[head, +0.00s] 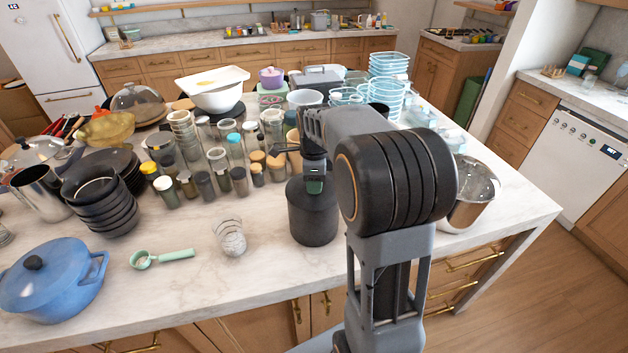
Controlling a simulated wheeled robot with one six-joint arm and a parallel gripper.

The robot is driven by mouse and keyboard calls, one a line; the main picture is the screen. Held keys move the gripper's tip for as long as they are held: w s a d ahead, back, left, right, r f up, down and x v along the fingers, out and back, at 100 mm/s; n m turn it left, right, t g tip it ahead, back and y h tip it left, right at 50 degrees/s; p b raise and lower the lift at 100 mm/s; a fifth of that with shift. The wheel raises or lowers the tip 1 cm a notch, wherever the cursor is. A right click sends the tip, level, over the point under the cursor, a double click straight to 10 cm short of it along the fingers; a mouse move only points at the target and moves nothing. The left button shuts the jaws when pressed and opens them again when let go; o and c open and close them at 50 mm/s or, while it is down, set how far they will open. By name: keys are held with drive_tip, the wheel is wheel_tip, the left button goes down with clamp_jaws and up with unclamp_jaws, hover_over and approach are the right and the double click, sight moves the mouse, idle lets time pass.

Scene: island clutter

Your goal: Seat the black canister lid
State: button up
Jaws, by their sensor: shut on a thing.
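The black canister (312,222) stands upright near the front edge of the marble island, just left of my large arm joint. My gripper (315,176) points down right over the canister's top and is shut on the black lid. The fingertips are small and dark against the canister, and the arm covers part of them. The lid's outline merges with the dark canister, so I cannot tell whether it sits flush, tilted or slightly above the rim.
Several spice jars (240,181) crowd behind. A metal bucket (470,195) stands right of my arm. Bare marble lies between glass and canister.

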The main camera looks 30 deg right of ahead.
drive_tip(key=shift+f, duration=0.15)
drive_tip(key=o, duration=1)
wheel_tip(320, 180, up, 14)
drive_tip(key=shift+b, duration=0.35)
